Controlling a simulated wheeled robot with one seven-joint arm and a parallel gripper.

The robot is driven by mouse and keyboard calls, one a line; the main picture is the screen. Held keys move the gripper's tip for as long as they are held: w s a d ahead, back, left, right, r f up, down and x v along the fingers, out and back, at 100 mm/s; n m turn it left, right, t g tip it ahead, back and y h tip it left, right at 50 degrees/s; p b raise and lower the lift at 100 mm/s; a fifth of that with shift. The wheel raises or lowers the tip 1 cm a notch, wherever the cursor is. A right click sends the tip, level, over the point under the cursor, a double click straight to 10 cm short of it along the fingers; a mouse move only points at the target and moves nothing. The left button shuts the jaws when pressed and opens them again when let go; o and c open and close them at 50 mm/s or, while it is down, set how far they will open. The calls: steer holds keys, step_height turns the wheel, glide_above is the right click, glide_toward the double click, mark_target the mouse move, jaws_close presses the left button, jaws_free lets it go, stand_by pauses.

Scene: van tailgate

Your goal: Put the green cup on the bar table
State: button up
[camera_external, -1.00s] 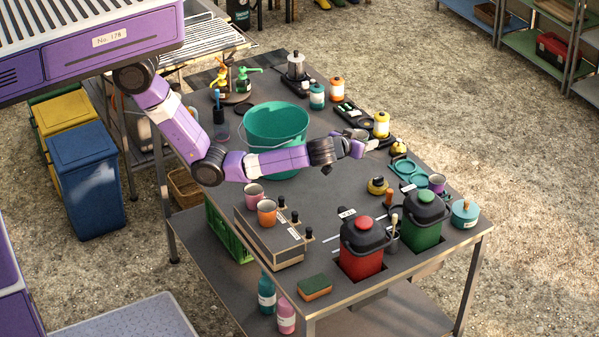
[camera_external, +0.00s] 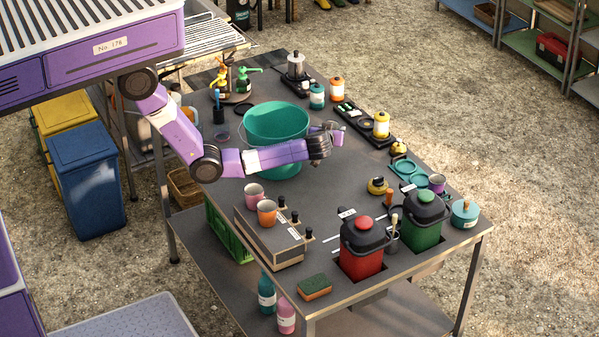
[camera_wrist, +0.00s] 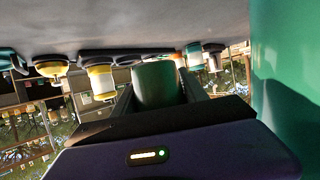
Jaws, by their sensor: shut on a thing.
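My gripper (camera_external: 332,133) is shut on the green cup (camera_wrist: 157,85), which sits between its two fingers in the wrist view. In the outside view the gripper is just right of the large teal bucket (camera_external: 275,122), over the dark-topped table (camera_external: 330,205). The cup is hard to make out there. The wrist view is rolled, with the tabletop (camera_wrist: 150,25) along its top. I cannot tell whether the cup touches the table, or which surface is the bar table.
The teal bucket's wall (camera_wrist: 290,80) fills the right of the wrist view, close to my gripper. A tray with a yellow jar (camera_external: 381,125) is to the right. A pink cup (camera_external: 253,195) and an orange cup (camera_external: 267,214) stand in front. The table's middle is clear.

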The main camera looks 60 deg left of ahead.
mark_target(332, 154)
steer(key=shift+f+b, duration=1.5)
steer(key=shift+f, duration=1.65)
